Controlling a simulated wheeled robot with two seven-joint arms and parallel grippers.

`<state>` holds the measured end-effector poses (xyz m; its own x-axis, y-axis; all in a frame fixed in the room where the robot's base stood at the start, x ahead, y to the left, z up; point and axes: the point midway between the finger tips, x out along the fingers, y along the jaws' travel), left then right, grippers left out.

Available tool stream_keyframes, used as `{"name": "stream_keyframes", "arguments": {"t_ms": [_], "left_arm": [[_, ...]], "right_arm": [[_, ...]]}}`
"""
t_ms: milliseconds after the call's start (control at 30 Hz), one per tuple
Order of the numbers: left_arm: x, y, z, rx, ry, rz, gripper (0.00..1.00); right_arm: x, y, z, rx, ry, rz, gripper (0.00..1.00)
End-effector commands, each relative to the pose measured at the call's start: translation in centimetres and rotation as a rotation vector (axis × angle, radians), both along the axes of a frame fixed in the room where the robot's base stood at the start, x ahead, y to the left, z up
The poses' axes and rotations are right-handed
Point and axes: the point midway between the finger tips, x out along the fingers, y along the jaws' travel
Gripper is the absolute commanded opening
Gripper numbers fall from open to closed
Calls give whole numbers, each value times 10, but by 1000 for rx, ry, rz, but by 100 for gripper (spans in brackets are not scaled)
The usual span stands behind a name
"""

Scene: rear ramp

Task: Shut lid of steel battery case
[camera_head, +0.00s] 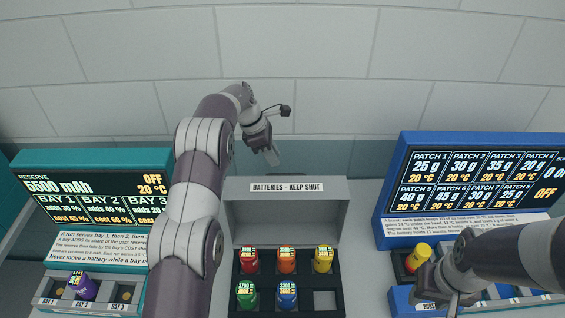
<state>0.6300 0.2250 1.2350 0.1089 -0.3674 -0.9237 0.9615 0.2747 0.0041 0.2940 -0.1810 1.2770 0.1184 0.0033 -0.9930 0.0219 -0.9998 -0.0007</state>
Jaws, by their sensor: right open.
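The grey steel battery case (341,262) stands in the middle with its lid (290,212) raised, labelled "BATTERIES - KEEP SHUT". Its black tray holds several batteries: red (249,262), orange (286,262), yellow (323,261), green (246,296) and blue (287,296). The front right compartment (325,301) is empty. My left gripper (272,157) is above and behind the lid's top edge, apart from it in the picture; its jaw gap cannot be made out. My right gripper (441,300) is open, low at the right by a blue holder, partly cut off by the frame edge.
A teal reserve panel (95,200) stands left, with a purple battery (82,287) in its bay row. A blue patch panel (470,180) stands right. Another yellow battery (418,257) sits beside my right gripper. A tiled wall (320,60) is behind.

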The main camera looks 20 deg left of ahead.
Motion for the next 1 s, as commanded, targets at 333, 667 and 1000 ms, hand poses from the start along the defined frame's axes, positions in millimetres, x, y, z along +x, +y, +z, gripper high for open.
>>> {"name": "stream_keyframes", "arguments": {"t_ms": [333, 667, 1000], "left_arm": [[7, -23, -52, -1, 1, 1, 25], [8, -25, -62, -1, -1, 1, 25], [7, -25, -61, -1, -2, 2, 0]], "right_arm": [[0, 0, 39, 0, -1, 0, 43], [0, 0, 39, 0, 0, 0, 43], [0, 0, 39, 0, 0, 0, 43]]}}
